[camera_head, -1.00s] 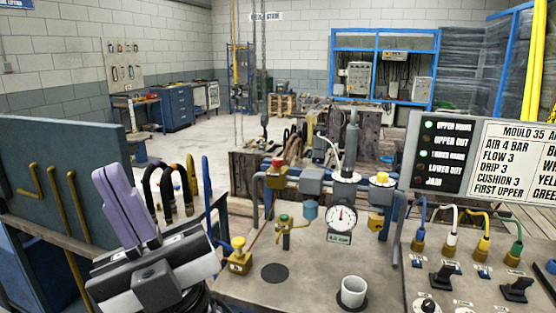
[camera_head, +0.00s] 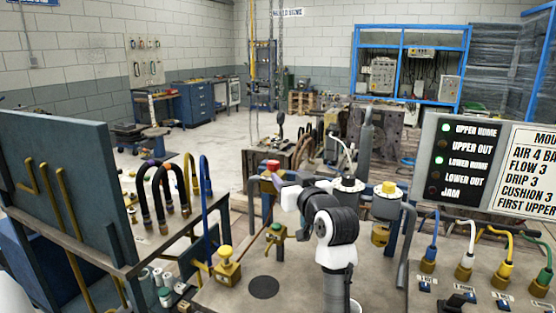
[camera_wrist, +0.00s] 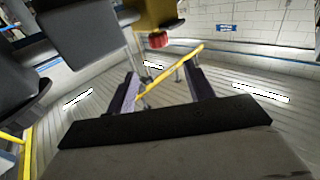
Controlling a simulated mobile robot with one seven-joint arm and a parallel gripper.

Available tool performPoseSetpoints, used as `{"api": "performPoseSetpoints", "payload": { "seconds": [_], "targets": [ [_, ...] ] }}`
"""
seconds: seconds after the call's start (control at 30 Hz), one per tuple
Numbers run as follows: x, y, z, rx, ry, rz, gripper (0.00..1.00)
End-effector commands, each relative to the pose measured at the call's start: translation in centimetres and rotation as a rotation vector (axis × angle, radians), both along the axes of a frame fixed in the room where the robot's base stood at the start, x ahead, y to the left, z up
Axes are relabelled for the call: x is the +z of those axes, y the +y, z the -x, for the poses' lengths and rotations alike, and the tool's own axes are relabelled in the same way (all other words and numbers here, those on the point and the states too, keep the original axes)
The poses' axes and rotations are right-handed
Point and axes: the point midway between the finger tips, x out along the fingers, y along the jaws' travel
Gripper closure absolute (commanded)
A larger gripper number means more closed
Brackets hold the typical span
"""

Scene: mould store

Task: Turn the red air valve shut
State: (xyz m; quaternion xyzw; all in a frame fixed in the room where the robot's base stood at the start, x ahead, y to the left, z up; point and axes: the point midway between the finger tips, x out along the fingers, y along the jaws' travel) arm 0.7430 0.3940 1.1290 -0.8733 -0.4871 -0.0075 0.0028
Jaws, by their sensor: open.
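The red air valve (camera_head: 272,164) is a small red knob on the pipework at the back of the bench, left of centre in the head view. My gripper (camera_head: 281,180) is close by it in that view, a pale purple finger just below and right of the knob, hiding part of the valve body. In the wrist view, the red valve (camera_wrist: 158,40) sits under a yellow body at the top. My gripper (camera_wrist: 164,82) shows two spread fingers with empty space between them, and the knob appears beyond their tips, not between them. Whether anything touches is unclear.
A yellow-knobbed valve (camera_head: 227,265) and a green-knobbed valve (camera_head: 276,234) stand nearer on the bench. A yellow-topped fitting (camera_head: 388,190) stands right of my arm. My arm hides the gauge. Hooked hoses (camera_head: 165,195) rise at left; an indicator panel (camera_head: 455,160) stands at right.

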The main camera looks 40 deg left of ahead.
Motion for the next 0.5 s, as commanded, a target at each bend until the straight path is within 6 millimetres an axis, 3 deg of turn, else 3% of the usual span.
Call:
{"api": "performPoseSetpoints", "payload": {
  "seconds": [0.17,0.5],
  "targets": [
    [-0.4,1.0,-0.9,0.007,0.016,0.015,0.47],
    [-0.2,6.9,-4.4,0.006,0.014,0.014,0.47]
  ]
}}
